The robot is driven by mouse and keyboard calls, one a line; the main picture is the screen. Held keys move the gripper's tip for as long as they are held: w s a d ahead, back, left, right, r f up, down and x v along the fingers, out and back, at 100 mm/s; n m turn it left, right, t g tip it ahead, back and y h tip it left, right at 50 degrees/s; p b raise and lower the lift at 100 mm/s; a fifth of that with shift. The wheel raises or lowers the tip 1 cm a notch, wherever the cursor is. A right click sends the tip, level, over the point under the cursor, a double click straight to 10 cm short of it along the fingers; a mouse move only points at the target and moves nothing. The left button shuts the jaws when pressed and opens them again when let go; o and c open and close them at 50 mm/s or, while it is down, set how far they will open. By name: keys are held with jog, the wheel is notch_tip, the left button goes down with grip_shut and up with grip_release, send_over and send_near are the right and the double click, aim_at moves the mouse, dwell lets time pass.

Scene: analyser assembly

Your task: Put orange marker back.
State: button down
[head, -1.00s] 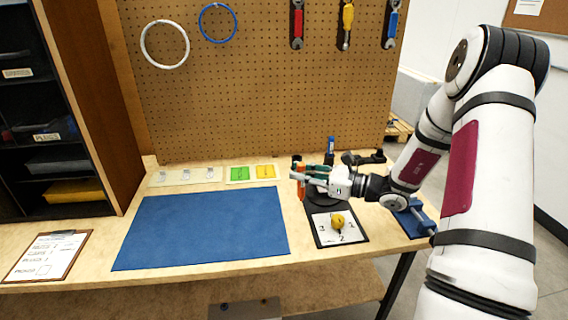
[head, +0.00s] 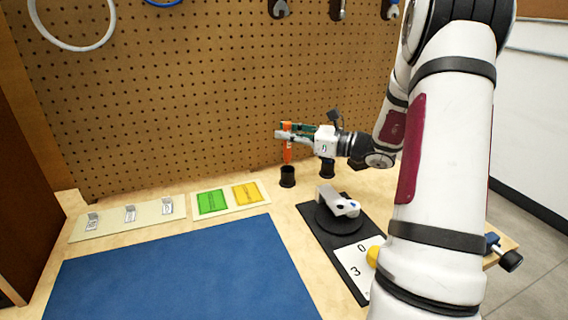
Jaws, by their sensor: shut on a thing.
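My gripper (head: 287,135) is shut on the orange marker (head: 287,154). It holds the marker upright, with the lower end just above a black cup-shaped holder (head: 288,178). The marker looks roughly in line with the holder and a small gap seems to show between them. The gripper fingers cover part of the marker's upper half. A second black holder (head: 327,170) stands to the right, partly hidden below my gripper.
A black turntable base (head: 318,222) with a white part (head: 341,202) and a number card (head: 352,264) lies in front. The blue mat (head: 190,275) is bare. Green (head: 212,202) and yellow (head: 247,194) pads lie left of the holders. The pegboard (head: 200,100) rises behind.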

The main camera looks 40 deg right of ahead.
aim_at(288, 158)
jog(key=shift+f+b, duration=0.75)
jog(key=shift+f, duration=2.1)
jog(key=c, duration=1.5)
grip_release()
jog(key=shift+f, duration=0.15)
